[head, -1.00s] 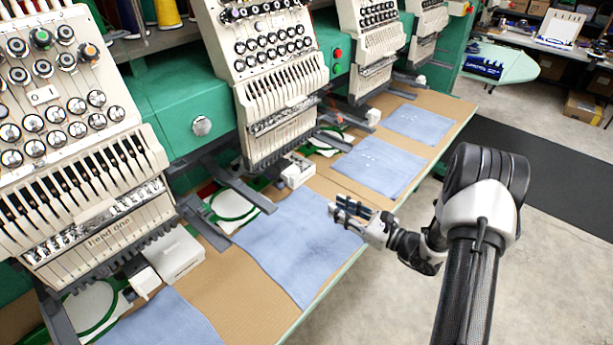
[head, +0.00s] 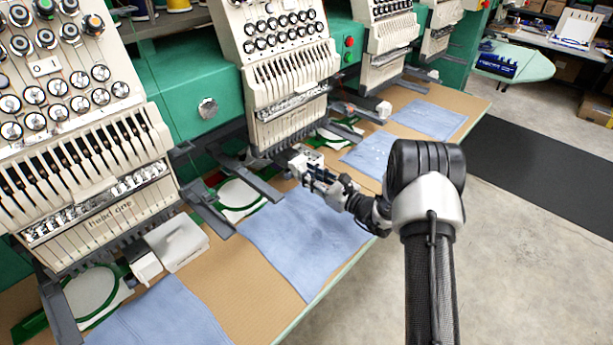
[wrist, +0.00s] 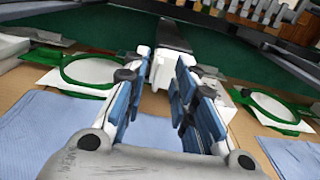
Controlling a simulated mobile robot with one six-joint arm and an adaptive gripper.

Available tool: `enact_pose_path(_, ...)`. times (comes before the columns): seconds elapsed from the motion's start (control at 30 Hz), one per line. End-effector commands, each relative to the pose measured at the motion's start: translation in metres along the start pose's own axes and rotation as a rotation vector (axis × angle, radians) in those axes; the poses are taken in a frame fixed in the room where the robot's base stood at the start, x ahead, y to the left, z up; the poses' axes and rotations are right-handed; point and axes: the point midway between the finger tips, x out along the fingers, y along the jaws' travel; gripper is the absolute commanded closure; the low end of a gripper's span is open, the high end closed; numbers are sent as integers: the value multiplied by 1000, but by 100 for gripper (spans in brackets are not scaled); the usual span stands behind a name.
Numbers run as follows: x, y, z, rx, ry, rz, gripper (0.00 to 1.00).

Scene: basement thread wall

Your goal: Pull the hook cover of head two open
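Head two (head: 290,90) is the second cream embroidery head from the left, beside the one lettered "Head one". Its small white hook cover (head: 307,157) sits low under the needle area and is partly hidden by my gripper (head: 313,174). In the wrist view, my gripper (wrist: 166,82) is open, with blue-padded fingers apart. A white part (wrist: 160,68), which looks like the cover, lies ahead between the fingertips; I cannot tell whether they touch it. More white surface shows just right of the right finger.
Green hoops flank the gripper, at left (wrist: 95,72) and right (wrist: 272,106) in the wrist view. A dark bar (wrist: 174,34) runs ahead. Blue cloth (head: 305,240) lies on the tan table below my arm.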

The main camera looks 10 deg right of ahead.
Motion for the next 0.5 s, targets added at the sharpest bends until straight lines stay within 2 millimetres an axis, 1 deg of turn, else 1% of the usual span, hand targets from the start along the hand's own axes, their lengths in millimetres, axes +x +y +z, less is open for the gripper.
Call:
enact_pose_path(0.03,6,0,-1,-1,0,1,75)
enact_pose_path(0.1,11,0,-1,-1,0,1,75)
enact_pose_path(0.2,16,0,0,-1,0,1,75)
enact_pose_path(0.47,16,0,0,0,0,0,75)
enact_pose_path(0.5,16,0,0,0,0,0,77)
